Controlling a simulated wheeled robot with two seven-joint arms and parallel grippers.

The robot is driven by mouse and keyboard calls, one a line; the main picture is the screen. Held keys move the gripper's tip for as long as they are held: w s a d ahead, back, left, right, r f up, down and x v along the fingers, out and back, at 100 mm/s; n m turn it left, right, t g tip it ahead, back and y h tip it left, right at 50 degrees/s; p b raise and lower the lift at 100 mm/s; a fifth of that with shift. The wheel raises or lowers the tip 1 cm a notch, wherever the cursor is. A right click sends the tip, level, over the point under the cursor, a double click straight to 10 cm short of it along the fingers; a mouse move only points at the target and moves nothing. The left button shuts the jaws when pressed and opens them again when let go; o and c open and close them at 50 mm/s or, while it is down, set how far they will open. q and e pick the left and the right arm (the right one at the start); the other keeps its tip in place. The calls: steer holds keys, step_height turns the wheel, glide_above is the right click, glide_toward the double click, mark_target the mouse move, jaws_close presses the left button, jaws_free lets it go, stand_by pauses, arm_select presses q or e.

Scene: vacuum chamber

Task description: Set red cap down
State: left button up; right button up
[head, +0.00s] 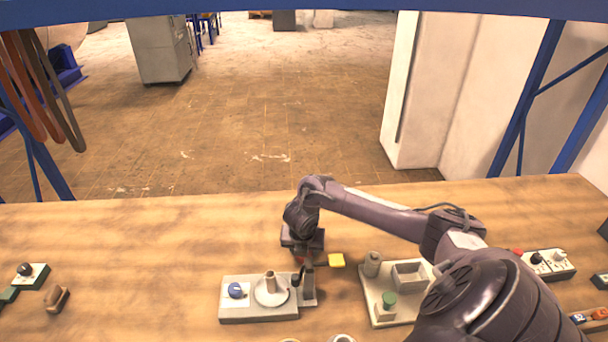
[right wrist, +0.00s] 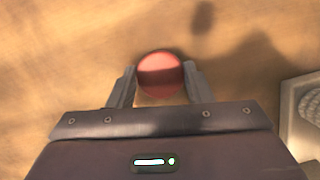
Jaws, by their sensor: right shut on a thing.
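The red cap (right wrist: 159,75) is round and sits between the two fingers of my right gripper (right wrist: 159,84) in the right wrist view. The fingers are shut on its sides. Bare wooden table shows around it; I cannot tell how high it is above the wood. In the head view my right gripper (head: 303,263) points down just behind the grey-white station (head: 260,311), and only a small bit of red shows there. That station bears a blue knob (head: 236,290) and a round plate (head: 271,293) with a tan post. My left gripper is not in view.
A pale tray (head: 384,318) with a green-topped part (head: 389,299) and a square box (head: 409,273) stands further right. A switch panel (head: 549,264) is at the far right. The table left of the station is mostly clear.

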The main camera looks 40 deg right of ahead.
steer(key=o, duration=0.6)
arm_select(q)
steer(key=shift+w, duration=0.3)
arm_select(e)
steer(key=o, duration=0.4)
steer(key=shift+f, duration=0.1)
steer(key=shift+c, duration=0.2)
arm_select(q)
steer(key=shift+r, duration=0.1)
